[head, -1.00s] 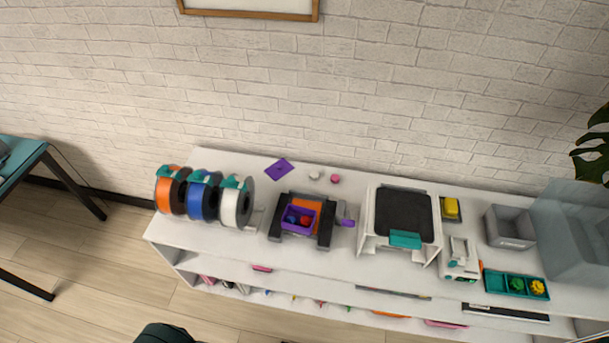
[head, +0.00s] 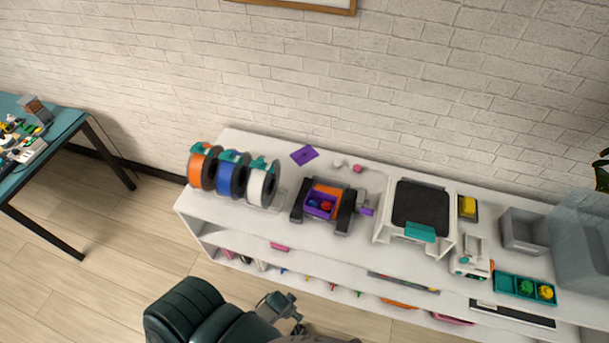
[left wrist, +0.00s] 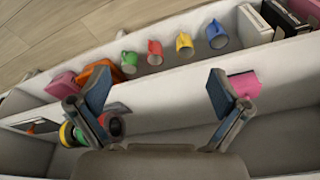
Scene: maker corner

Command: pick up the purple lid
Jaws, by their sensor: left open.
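My left gripper (head: 284,304) is low in front of the shelf, well below and apart from the lid. In the left wrist view its two fingers (left wrist: 158,88) are spread with nothing between them; the lid does not show there. My right gripper is not in view.
Orange, blue and white spools (head: 232,180) stand left of the purple box. A white machine (head: 414,215) with a black plate stands to the right. The left wrist view shows lower compartments with several coloured mugs (left wrist: 184,44). A teal table (head: 55,135) is at far left.

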